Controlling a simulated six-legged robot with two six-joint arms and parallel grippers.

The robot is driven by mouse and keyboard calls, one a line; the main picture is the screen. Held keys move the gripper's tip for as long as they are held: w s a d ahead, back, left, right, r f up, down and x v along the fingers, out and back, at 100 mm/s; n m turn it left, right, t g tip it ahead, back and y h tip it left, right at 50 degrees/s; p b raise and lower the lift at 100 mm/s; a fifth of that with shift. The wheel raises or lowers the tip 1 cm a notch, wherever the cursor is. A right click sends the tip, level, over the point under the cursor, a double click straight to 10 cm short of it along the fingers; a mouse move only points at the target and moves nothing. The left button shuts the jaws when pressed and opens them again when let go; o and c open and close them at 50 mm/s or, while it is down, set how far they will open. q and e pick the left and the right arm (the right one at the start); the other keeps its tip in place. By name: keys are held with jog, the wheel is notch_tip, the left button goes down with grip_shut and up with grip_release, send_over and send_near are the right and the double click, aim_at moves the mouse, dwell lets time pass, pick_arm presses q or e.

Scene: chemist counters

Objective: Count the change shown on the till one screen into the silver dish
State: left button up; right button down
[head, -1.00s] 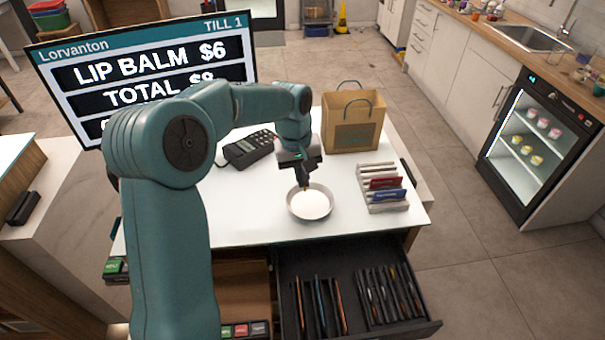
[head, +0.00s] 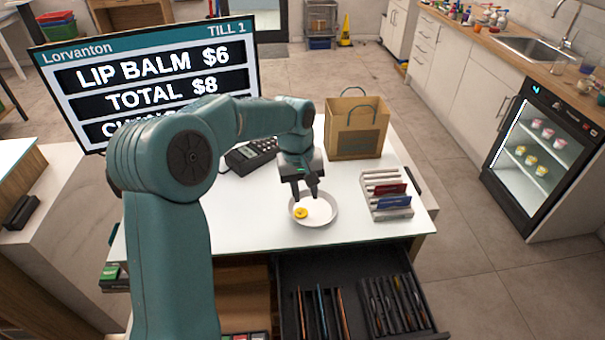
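The till one screen (head: 150,80) reads LIP BALM $6 and TOTAL $8. The start of a third line, the change, shows, but my arm hides its amount. The silver dish (head: 331,218) is on the white counter. One gold coin (head: 301,213) lies in it, at its left side. My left gripper (head: 304,193) is just above the back of the dish, fingers apart, with nothing seen between them. The open cash drawer (head: 350,270) below the counter has narrow slots with dark and brownish upright pieces. My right gripper is not in view.
A card terminal (head: 252,154) and a paper bag (head: 355,130) stand behind the dish. A rack with red and blue cards (head: 385,193) is to its right. The drawer sticks out at the counter's front. White counter is clear left of the dish.

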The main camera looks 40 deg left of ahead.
pick_arm(q)
notch_tip(320, 180, up, 22)
jog(key=s+a+p, duration=0.1)
jog(key=p, duration=0.6)
jog(key=shift+s+a+f, duration=0.15)
jog(key=shift+s+f, duration=0.05)
dwell(0.7)
